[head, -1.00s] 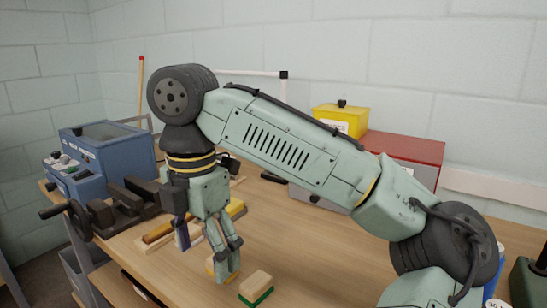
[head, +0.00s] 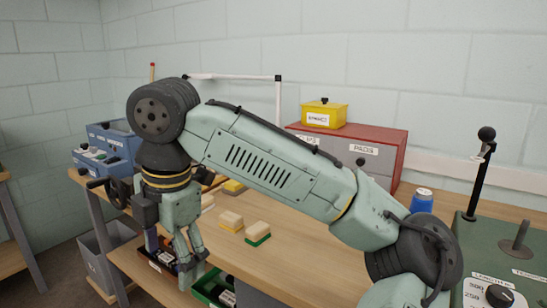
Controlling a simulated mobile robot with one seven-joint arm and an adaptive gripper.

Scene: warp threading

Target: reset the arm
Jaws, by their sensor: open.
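My gripper (head: 191,272) hangs pointing down at the lower left of the head view, at the end of my bent arm. Its fingers are open and I see nothing held between them. In the picture it lies over the table's front edge and the bins below. Two wooden blocks are on the table to its right: one with a yellow base (head: 231,220) and one with a green base (head: 258,232). The gripper is apart from both. My arm hides part of the tabletop and what stands behind it.
The wooden table (head: 290,262) has bare room right of the blocks. A red cabinet (head: 385,138) with a yellow box (head: 324,114) on it stands behind. A green bin (head: 212,288) sits below.

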